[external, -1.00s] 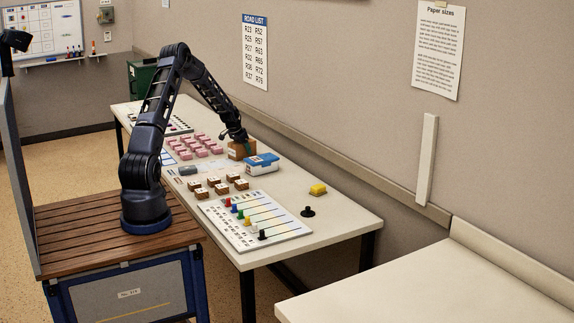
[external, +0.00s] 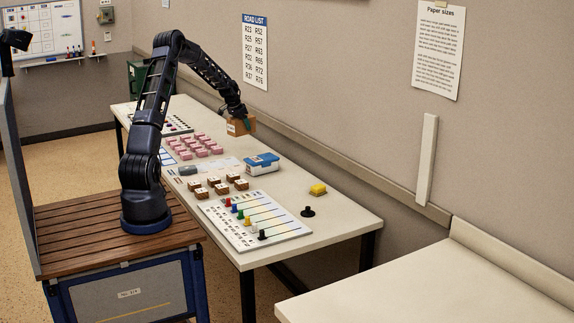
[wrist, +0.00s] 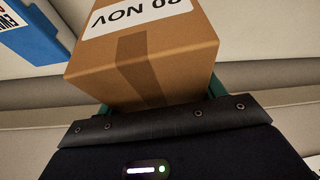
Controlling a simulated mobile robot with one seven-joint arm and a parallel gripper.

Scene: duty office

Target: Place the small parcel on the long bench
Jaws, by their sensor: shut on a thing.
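The small parcel, a brown cardboard box (external: 242,126) with tape and a white label, is held above the back of the long white table (external: 345,228). My gripper (external: 236,110) is shut on it from above. In the wrist view the parcel (wrist: 140,62) fills the upper middle, its label upside down, with bits of the green fingers (wrist: 160,106) showing at its sides. The parcel is clear of the tabletop. A second pale worktop (external: 440,285), bare, stands at the lower right; I cannot tell which surface is called the long bench.
A gap separates the table from the bare worktop.

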